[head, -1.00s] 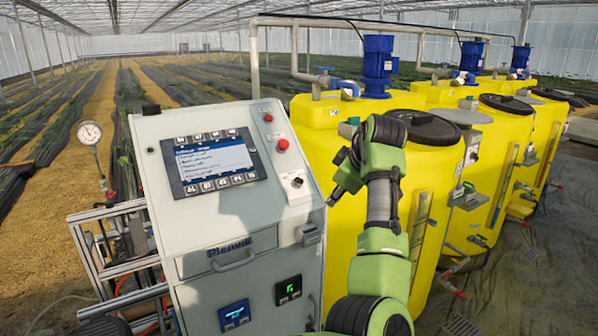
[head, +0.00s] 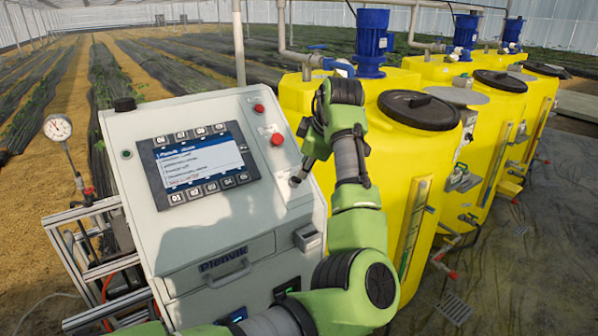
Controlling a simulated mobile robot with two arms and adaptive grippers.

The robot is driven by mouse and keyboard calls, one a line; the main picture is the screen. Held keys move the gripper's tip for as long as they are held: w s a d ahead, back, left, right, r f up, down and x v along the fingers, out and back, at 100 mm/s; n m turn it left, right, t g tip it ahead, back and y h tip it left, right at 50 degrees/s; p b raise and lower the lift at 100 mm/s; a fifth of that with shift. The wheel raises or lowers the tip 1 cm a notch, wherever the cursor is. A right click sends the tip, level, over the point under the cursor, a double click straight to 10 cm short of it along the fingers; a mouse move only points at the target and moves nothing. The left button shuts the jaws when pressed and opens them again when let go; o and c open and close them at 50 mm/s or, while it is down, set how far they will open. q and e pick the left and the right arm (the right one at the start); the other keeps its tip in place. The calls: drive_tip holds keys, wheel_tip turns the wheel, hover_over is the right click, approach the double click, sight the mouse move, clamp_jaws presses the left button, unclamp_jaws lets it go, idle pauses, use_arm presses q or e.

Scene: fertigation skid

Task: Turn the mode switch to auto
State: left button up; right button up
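The mode switch (head: 293,182) is a small dark knob on a pale plate at the right side of the sloping control panel (head: 225,215). It shows below the red buttons, partly covered by my gripper. My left arm comes in from the bottom left, bends at its elbow and rises to the right of the panel. My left gripper (head: 299,173) points down at the knob, with its fingertips at or right beside it. Contact, the knob's setting and the gap between the fingers cannot be made out. My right gripper is not in view.
The cabinet carries a lit screen with keys (head: 195,163), two red buttons (head: 277,139) and a front handle (head: 229,273). Yellow tanks (head: 415,160) with black lids and blue motors stand close on the right. A pressure gauge (head: 58,128) stands on the left.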

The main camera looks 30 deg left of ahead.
sight(298, 179)
use_arm(q)
drive_tip(key=p+x, duration=0.1)
drive_tip(key=x, duration=0.3)
drive_tip(key=p+x, duration=0.1)
drive_tip(key=x, duration=0.3)
drive_tip(key=shift+a+r+p, duration=0.1)
drive_tip(key=shift+a+p, duration=0.15)
drive_tip(key=shift+p, duration=0.05)
drive_tip(key=shift+w, duration=0.1)
clamp_jaws()
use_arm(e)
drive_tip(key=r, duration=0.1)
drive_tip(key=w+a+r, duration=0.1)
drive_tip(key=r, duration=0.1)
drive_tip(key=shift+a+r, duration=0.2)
